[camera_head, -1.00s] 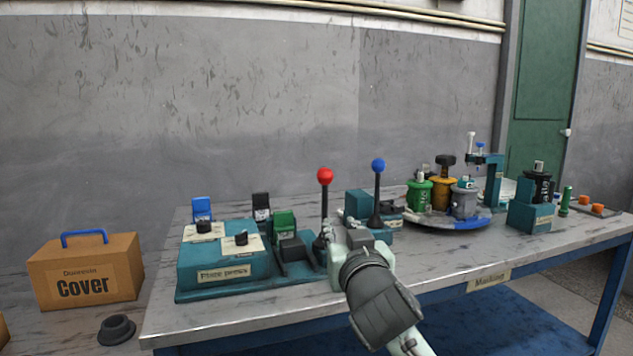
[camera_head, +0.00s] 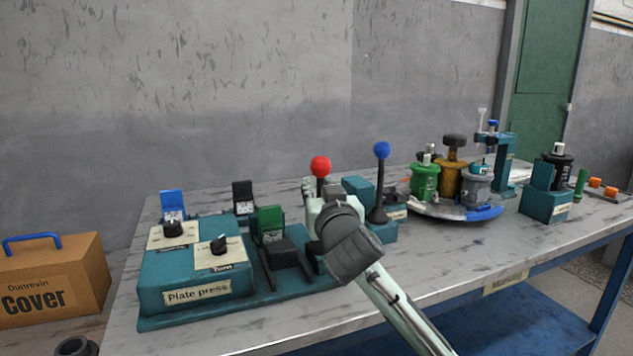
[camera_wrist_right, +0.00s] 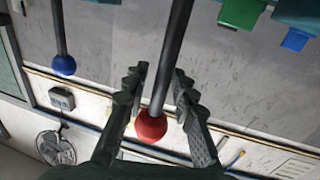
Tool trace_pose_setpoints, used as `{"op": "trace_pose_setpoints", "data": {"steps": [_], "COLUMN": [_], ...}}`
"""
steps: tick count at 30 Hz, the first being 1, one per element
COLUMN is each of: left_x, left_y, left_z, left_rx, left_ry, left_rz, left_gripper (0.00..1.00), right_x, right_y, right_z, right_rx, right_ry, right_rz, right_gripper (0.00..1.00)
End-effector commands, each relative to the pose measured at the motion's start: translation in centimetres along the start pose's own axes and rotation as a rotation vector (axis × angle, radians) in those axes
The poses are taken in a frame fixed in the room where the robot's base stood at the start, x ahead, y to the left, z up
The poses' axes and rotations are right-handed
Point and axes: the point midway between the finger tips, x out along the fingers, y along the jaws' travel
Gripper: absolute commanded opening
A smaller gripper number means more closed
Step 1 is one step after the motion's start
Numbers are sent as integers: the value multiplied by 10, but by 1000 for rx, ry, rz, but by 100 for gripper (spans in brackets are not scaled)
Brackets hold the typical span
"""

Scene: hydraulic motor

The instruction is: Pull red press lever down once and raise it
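The red press lever (camera_head: 321,166) stands roughly upright, with a red ball on a black shaft, right of the plate press. My right gripper (camera_head: 320,190) is just below the ball and hides most of the shaft. In the right wrist view, the fingers (camera_wrist_right: 158,82) are open on both sides of the lever shaft. The red ball (camera_wrist_right: 150,126) sits between them, with a gap visible on the right side. Whether the left finger touches the ball I cannot tell. My left gripper is not in view.
The plate press (camera_head: 190,275) stands to the left on the table. A blue-knobbed lever (camera_head: 381,150) stands close to the right. A round stand (camera_head: 450,211) with several motor parts is farther right. A brown Cover box (camera_head: 50,280) is at the far left.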

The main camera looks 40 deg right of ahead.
Motion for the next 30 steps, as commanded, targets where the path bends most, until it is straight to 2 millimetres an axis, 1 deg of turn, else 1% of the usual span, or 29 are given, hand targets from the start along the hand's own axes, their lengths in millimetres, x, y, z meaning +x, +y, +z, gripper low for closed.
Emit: {"op": "trace_pose_setpoints", "data": {"steps": [1,3,6,15,21,22,30], "left_x": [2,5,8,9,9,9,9], "left_y": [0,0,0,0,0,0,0], "left_z": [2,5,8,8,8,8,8], "left_rx": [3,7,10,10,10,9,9], "left_ry": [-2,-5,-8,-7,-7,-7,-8], "left_rz": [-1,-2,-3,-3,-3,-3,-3], "left_gripper": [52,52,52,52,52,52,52], "right_x": [8,15,22,24,24,24,24], "right_y": [0,0,0,0,0,0,0], "right_z": [-1,-1,-1,0,0,0,0], "right_rx": [-2,-2,-1,0,0,0,0], "right_ry": [0,0,0,0,0,0,0], "right_rz": [2,1,0,-1,0,-1,0], "right_gripper": [26,26,26,26,1,0,0]}}
